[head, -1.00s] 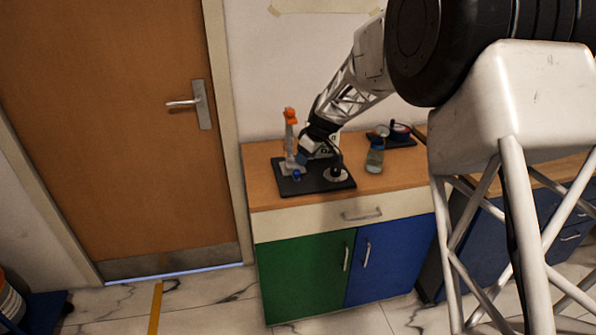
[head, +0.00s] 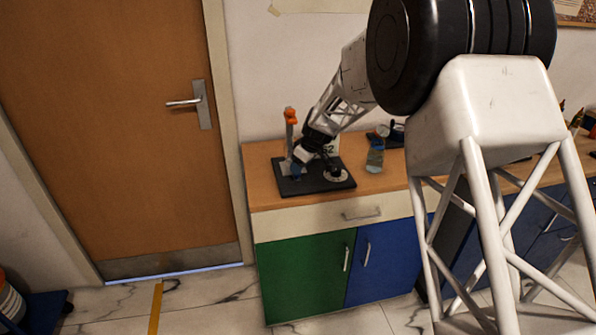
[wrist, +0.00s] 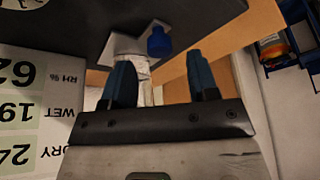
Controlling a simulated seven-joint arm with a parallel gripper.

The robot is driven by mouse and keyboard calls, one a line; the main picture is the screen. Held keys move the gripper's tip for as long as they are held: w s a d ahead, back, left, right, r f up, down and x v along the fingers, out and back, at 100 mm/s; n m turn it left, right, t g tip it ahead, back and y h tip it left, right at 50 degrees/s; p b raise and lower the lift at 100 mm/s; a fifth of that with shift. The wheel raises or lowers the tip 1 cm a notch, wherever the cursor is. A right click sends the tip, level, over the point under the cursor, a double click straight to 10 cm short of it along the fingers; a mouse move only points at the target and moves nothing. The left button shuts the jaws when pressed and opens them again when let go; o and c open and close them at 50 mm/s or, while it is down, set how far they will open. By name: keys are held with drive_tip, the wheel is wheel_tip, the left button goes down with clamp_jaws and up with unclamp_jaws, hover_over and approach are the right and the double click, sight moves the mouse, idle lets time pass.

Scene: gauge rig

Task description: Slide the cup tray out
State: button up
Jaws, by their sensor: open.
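The gauge rig stands on a black base plate (head: 322,184) on the counter. It has a grey post with an orange top (head: 291,117), and a round pale dial (head: 335,175). My gripper (head: 297,168) is low beside the post. In the wrist view, my gripper (wrist: 161,75) is open, with a blue finger on each side of a pale upright part (wrist: 147,92). I cannot tell whether either finger touches it. A blue knob (wrist: 158,42) on a grey bracket (wrist: 127,45) is just beyond the fingertips. I cannot make out which part is the cup tray.
A display panel with numbers (wrist: 25,115) is close to the left finger in the wrist view. A bottle (head: 375,158) stands right of the rig on the wooden counter (head: 262,195). A door (head: 110,130) is at left.

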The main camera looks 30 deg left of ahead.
drive_tip(key=shift+x, duration=1.55)
clamp_jaws()
